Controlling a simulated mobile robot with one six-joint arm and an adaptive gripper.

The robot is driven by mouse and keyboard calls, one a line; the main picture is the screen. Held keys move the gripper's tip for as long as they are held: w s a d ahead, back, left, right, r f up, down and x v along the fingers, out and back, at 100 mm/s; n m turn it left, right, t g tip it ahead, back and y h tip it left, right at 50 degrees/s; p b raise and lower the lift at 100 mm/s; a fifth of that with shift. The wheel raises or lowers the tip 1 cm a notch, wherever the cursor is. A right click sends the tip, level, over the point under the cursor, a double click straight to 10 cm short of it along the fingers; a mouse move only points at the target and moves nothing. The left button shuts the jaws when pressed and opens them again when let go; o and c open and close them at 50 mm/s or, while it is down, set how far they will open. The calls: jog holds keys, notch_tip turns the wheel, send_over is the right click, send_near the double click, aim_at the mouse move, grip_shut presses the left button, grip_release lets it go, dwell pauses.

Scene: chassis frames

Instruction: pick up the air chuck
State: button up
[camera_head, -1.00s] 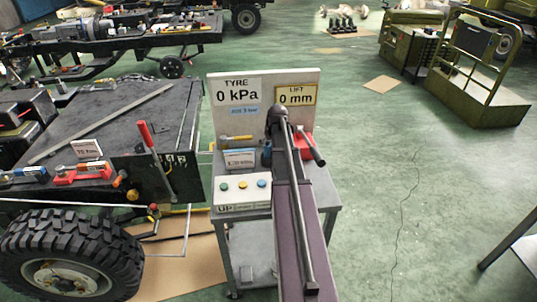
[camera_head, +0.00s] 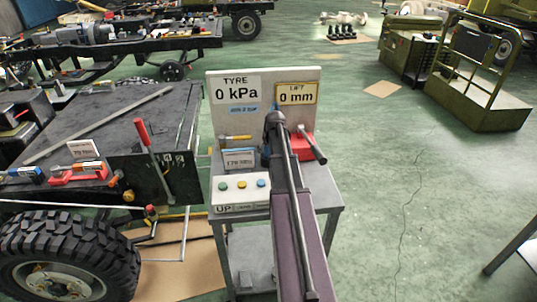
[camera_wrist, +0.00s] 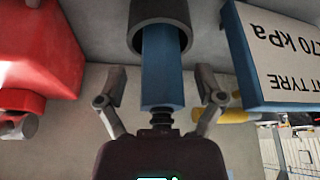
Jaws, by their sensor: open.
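The air chuck appears to be the blue bar (camera_wrist: 163,60) in the middle of the wrist view, with a dark round collar (camera_wrist: 160,12) at its upper end in the picture. My gripper (camera_wrist: 161,82) is open, with one finger on each side of the blue bar and a visible gap on both sides.
In the wrist view a red block (camera_wrist: 40,45) is at left and a blue sign block (camera_wrist: 250,60) at right, both close to my fingers. A display board (camera_head: 222,110) stands behind. A button box (camera_head: 240,190) and yellow-handled tool (camera_head: 235,138) are left of my arm.

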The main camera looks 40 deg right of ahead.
jog(key=shift+c, duration=0.2)
grip_shut()
jog(key=shift+r, duration=0.15)
dwell(0.3)
notch_tip(320, 180, up, 10)
jog(key=p, duration=1)
jog(key=shift+w, duration=0.1)
dwell(0.8)
jog(key=shift+f, duration=0.2)
